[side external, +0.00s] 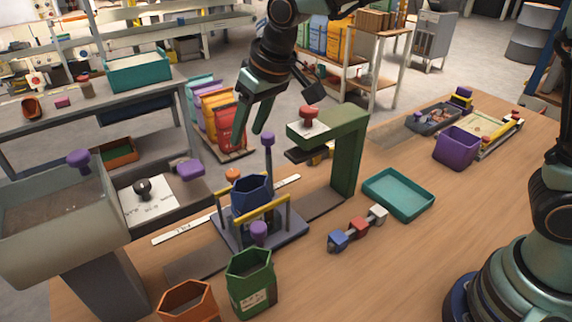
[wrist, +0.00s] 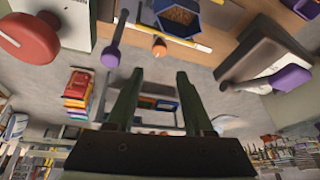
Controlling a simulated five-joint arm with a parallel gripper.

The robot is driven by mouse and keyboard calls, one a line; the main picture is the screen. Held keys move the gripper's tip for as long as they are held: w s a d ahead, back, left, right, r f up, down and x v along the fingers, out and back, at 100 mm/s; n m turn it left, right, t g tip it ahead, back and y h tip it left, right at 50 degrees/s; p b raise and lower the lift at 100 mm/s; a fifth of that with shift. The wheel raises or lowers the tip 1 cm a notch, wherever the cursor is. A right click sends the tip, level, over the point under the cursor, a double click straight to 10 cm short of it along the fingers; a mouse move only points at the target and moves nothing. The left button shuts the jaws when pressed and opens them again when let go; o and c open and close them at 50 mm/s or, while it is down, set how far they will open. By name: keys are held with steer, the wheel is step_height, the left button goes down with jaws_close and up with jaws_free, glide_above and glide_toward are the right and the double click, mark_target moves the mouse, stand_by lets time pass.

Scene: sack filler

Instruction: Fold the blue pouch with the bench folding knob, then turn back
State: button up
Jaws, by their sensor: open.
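The blue pouch (side external: 251,191) stands open at the top in a grey fixture (side external: 283,233) with yellow bars. It also shows at the top of the wrist view (wrist: 179,17), with brown contents inside. A purple knob (side external: 267,139) on a tall stem rises behind the pouch, and another purple knob (side external: 259,231) is at the front. A small orange knob (side external: 232,174) is at the back left. Which one is the folding knob is not marked. My gripper (side external: 249,139) is open and empty, above and behind the pouch, near the tall purple knob, with no contact clearly visible.
A green post (side external: 349,155) with a red knob (side external: 309,112) stands right of the pouch. A grey hopper (side external: 50,215) is at left. Green (side external: 250,280) and orange (side external: 187,302) pouches stand in front. A teal tray (side external: 398,193) and small blocks lie to the right.

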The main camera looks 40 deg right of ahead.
mark_target(233, 172)
steer(key=shift+o, duration=0.8)
steer(key=w+f+n, duration=0.1)
steer(key=f, duration=0.2)
steer(key=w+a+f+n, duration=0.1)
steer(key=w+f, duration=0.1)
steer(key=f, duration=0.2)
steer(key=w+a+f+n, duration=0.1)
steer(key=f, duration=0.3)
steer(key=shift+w+f, duration=0.1)
steer(key=shift+w, duration=0.15)
jaws_close()
